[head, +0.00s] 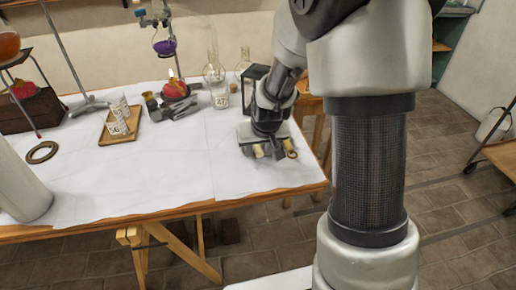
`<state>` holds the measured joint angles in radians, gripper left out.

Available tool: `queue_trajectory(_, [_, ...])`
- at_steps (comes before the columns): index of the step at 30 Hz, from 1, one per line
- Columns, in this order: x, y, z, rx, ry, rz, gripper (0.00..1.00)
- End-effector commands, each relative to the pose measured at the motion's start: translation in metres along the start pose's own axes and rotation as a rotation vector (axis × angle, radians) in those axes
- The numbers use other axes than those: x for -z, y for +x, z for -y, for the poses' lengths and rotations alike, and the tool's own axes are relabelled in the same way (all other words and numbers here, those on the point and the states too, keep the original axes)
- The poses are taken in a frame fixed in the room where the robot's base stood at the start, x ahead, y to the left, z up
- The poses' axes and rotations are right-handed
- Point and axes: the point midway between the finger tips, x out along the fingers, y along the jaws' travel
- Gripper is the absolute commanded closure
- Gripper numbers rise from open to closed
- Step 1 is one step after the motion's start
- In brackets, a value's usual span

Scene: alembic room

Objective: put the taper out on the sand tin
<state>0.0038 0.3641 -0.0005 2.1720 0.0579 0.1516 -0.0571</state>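My gripper (271,152) hangs low over the right end of the white-covered table (200,165), close to its front right edge. It points down, and small tan and brass-coloured bits show at its lower end. I cannot tell whether these are its fingertips or something held, nor how far apart the fingers are. I cannot make out the taper for certain. No sand tin is clearly recognisable; a small brass pot (150,100) stands in the middle back of the table, and its contents are hidden.
A red burner with a flame (175,89) stands under a flask of purple liquid (164,42). Glass flasks (214,68) and a black lantern (254,77) stand behind my gripper. A wooden tray (119,126) and a dark ring (42,152) lie left. The table's front middle is clear.

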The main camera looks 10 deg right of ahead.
Motion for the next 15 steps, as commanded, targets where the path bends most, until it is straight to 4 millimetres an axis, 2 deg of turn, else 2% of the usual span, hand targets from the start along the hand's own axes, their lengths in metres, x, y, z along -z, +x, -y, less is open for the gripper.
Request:
queue_trajectory(5, [0.0,-0.002,0.0,0.0,0.0,0.0,0.61])
queue_trajectory(8, [0.001,-0.011,0.0,0.0,0.0,0.0,0.61])
queue_trajectory(11, [0.002,-0.029,0.0,0.0,0.0,-0.003,0.61])
queue_trajectory(15, [0.003,-0.063,0.0,0.0,0.0,-0.005,0.61])
